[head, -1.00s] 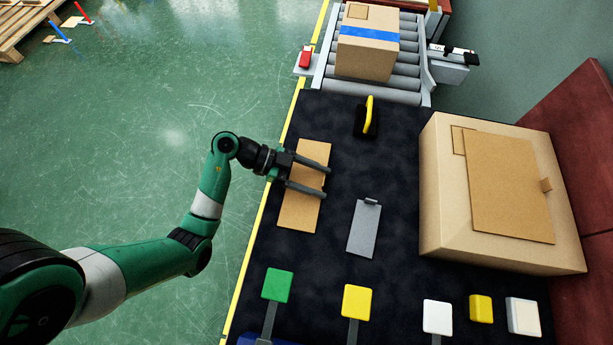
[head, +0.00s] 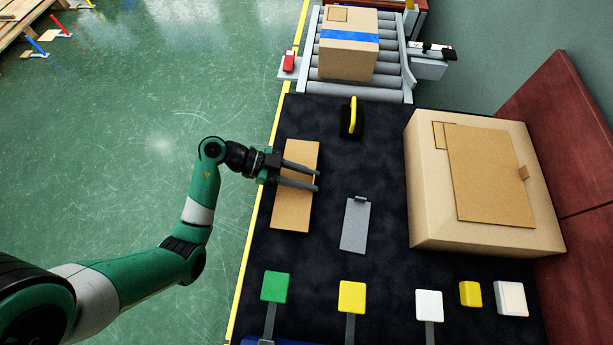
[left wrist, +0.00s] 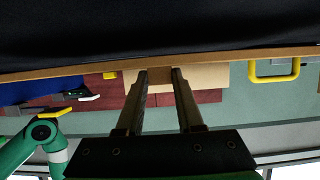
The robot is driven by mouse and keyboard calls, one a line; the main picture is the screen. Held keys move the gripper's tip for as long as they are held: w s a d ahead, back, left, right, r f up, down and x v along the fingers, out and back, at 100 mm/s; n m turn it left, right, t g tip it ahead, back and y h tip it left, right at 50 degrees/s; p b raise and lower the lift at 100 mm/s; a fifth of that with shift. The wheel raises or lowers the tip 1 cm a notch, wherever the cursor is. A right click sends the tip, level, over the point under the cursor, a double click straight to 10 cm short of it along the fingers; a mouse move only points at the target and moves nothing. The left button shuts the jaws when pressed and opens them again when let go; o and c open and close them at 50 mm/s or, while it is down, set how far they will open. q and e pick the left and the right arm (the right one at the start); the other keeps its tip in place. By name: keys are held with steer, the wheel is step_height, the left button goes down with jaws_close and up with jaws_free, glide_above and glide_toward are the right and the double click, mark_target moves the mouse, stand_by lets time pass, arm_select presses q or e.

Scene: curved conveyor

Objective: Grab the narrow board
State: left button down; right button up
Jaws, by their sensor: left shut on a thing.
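The narrow board (head: 288,208) is a flat brown cardboard-like piece at the left side of the dark table. My left gripper (head: 317,180) comes in from the left and its two dark fingers lie across the board's middle, shut on it with a gap between the fingers. In the left wrist view the board shows edge-on as a thin brown strip (left wrist: 60,71), with the fingertips (left wrist: 160,74) at it. How the fingers touch it is hard to see. My right gripper is not in view.
A black block with a yellow handle (head: 353,115) stands behind the board. A grey clipboard (head: 355,226) lies to its right, and a large carton (head: 425,205) beyond. Coloured pads line the front. A roller conveyor (head: 325,88) carries a taped box (head: 346,62).

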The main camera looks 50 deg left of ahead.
arm_select(q)
steer(key=s+r+p, duration=0.1)
steer(key=r+p, duration=0.1)
steer(key=s+d+r+p, duration=0.1)
steer(key=r+p, duration=0.1)
steer(key=r, duration=0.1)
steer(key=s+d+r+p, duration=0.1)
steer(key=s+r+p, duration=0.1)
steer(key=r, duration=0.1)
steer(key=shift+d, duration=0.1)
steer(key=s+d+r+p, duration=0.3)
steer(key=s+d+p, duration=0.1)
steer(key=s, duration=0.4)
steer(key=shift+d+p, duration=0.35)
steer(key=shift+p, duration=0.1)
